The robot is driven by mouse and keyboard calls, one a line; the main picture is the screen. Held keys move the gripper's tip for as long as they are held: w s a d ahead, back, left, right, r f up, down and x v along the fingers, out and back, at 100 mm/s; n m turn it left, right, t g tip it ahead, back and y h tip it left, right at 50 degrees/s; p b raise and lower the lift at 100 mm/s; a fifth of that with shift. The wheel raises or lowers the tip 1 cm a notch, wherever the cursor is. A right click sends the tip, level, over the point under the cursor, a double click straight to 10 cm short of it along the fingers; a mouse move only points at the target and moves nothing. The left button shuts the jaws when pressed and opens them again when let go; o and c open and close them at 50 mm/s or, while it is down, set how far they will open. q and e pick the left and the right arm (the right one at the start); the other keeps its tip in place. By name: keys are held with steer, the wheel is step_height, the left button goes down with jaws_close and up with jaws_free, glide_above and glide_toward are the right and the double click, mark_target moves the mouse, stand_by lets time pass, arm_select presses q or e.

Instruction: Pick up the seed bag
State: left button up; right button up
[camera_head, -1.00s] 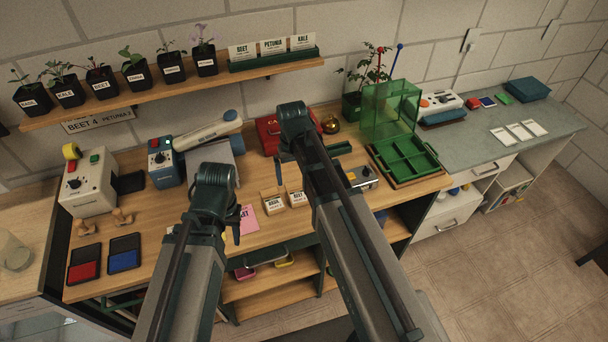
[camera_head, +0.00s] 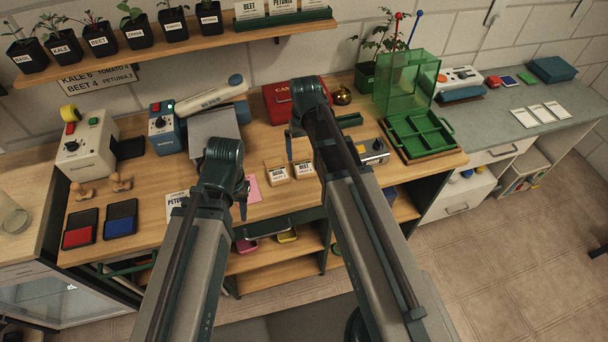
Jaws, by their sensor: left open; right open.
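Two small tan packets with white labels stand side by side on the wooden bench, and they look like seed bags. The right one (camera_head: 303,170) reads BEET; the left one's (camera_head: 277,173) label is too small to read surely. My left gripper (camera_head: 242,208) hangs left of the packets, near a pink sheet (camera_head: 252,188), and is open. My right gripper (camera_head: 289,146) hangs above and behind the packets in the picture and is open. Both are seen from behind, largely hidden by my arms, with nothing visible in them.
A red cash box (camera_head: 284,104), a brass bell (camera_head: 341,95) and a grey device (camera_head: 373,151) stand nearby. A green tray (camera_head: 449,128) is at the right. Ink pads (camera_head: 121,219) and machines (camera_head: 87,148) are at the left. Potted seedlings line the wall shelf (camera_head: 180,50).

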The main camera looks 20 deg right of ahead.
mark_target(304, 168)
steer(key=shift+f+b, duration=3.1)
steer(key=shift+f, duration=0.5)
steer(key=shift+r, duration=0.1)
steer(key=c, duration=1.2)
steer(key=shift+r, duration=0.1)
steer(key=shift+c, duration=0.2)
